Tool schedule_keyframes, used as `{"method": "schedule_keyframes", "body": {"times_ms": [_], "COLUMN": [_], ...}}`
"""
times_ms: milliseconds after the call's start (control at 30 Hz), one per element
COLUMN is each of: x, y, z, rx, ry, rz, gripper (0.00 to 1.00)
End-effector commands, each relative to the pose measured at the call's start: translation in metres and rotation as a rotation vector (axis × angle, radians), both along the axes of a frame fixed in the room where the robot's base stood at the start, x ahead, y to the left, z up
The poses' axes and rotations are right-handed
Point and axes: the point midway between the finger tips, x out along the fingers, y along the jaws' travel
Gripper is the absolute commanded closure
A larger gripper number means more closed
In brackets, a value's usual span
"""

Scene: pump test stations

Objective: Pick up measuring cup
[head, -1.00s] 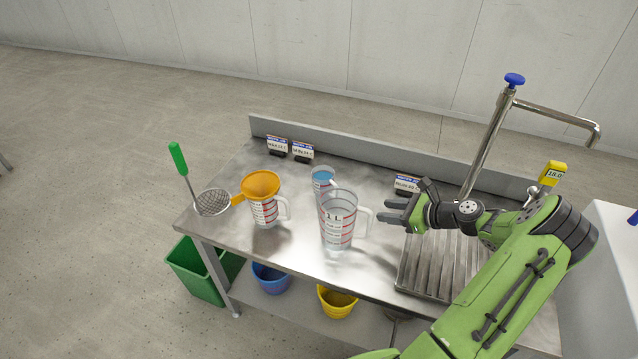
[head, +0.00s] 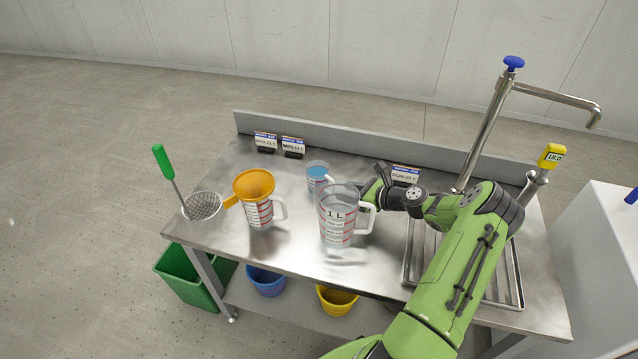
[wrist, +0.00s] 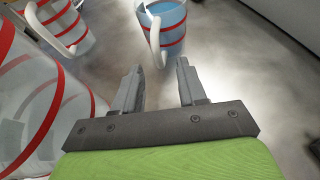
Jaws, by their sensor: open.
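Three measuring cups stand on the steel table. A small cup with blue contents (head: 316,175) is at the back. A large clear 1 L cup (head: 337,222) stands in front of it, and another cup with red marks (head: 257,215) stands to the left with an orange funnel (head: 254,184) on top. In the wrist view my gripper (wrist: 162,68) is open and empty. The small cup (wrist: 172,30) is just ahead of the fingertips, its white handle facing the gap between them. In the head view the large cup and its handle partly hide my fingers.
The large cup (wrist: 40,110) is close on the left in the wrist view. A strainer with green handle (head: 203,206) lies at the table's left edge. Signs (head: 293,146) stand along the back ledge. A tap (head: 487,130) and drain tray (head: 509,270) are at the right.

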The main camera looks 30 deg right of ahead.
Motion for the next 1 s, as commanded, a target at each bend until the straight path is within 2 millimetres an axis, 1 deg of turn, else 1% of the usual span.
{"method": "schedule_keyframes", "body": {"times_ms": [67,200,300,400,533,567,800,833,1000], "x": [0.008,0.032,0.044,0.048,0.047,0.047,0.047,0.047,0.047], "y": [0.005,0.017,0.021,0.022,0.022,0.022,0.022,0.022,0.022], "z": [-0.004,-0.012,-0.017,-0.018,-0.017,-0.017,-0.017,-0.017,-0.017], "rx": [0.0,-0.002,0.0,-0.001,0.0,0.0,-0.001,-0.001,-0.001], "ry": [-0.001,-0.001,0.0,-0.001,0.0,0.0,0.0,0.0,0.0], "rz": [0.004,0.005,0.002,-0.001,-0.001,0.0,0.0,0.0,0.0], "gripper": [0.59,0.59,0.59,0.59,0.59,0.6,0.97,1.0,1.0]}}
